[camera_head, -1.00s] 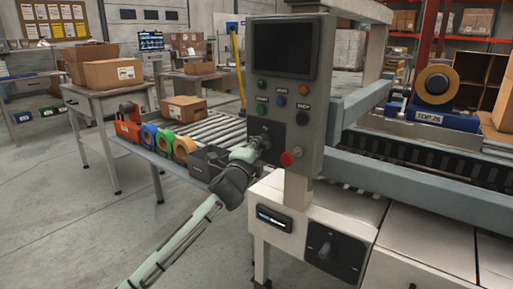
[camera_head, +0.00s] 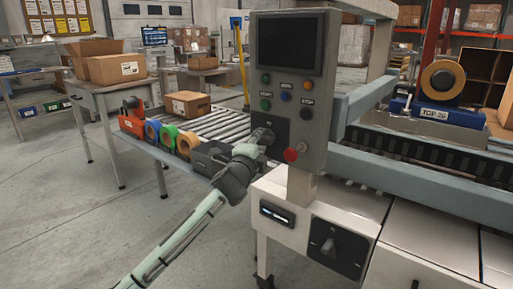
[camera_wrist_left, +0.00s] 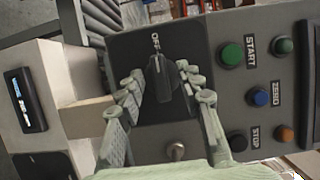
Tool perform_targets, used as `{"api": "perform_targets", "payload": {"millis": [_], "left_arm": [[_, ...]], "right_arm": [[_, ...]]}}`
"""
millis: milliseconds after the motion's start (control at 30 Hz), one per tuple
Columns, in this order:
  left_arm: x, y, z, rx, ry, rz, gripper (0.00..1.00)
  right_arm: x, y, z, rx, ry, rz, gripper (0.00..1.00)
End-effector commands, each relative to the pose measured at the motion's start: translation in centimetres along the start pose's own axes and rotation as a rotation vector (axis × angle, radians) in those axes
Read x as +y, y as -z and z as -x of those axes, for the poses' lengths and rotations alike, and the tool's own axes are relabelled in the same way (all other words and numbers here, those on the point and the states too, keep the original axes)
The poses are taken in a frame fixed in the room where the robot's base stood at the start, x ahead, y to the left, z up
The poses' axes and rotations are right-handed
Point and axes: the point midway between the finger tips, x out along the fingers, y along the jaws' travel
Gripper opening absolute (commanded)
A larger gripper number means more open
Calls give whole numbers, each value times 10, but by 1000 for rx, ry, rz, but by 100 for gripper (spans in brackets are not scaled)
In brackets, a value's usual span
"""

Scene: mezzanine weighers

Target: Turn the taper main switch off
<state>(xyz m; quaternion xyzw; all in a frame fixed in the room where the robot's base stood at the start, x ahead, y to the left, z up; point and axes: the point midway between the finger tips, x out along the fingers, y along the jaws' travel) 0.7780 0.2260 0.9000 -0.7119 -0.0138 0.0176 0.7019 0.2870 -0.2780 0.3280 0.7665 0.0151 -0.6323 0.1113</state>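A grey control panel (camera_head: 285,175) stands upright in the head view, with a dark screen and colored buttons. On its lower left is a black plate (camera_wrist_left: 125,70) with a black rotary knob (camera_wrist_left: 163,78); a small white label, perhaps "ON" or "OFF", sits beside the knob. My left gripper (camera_head: 262,140) is at this plate. In the left wrist view its fingers (camera_wrist_left: 160,90) are apart, one on each side of the knob; I cannot tell whether they touch it. A second rotary switch (camera_head: 329,246) is on a black plate on the cabinet below. My right gripper is out of view.
A red mushroom button (camera_head: 291,154) sticks out close right of my left gripper. Start (camera_wrist_left: 231,55), zero and stop buttons are beside the plate. A roller conveyor (camera_head: 215,123) with tape rolls lies behind my arm. Open floor is at the left.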

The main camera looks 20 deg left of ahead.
Motion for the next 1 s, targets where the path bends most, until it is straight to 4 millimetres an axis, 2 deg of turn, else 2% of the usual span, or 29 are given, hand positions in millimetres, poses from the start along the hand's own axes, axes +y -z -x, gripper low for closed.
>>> {"api": "perform_targets", "payload": {"millis": [167,400,600,767,1000], "left_arm": [[2,0,26,1,-1,-1,36],[2,0,79,1,-3,-1,36],[1,0,108,-1,-2,0,36],[0,-1,117,-1,-1,1,36],[0,0,117,-1,-1,1,36]], "right_arm": [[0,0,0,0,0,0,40],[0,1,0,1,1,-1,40],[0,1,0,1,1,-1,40],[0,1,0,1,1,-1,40],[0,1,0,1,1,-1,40]]}}
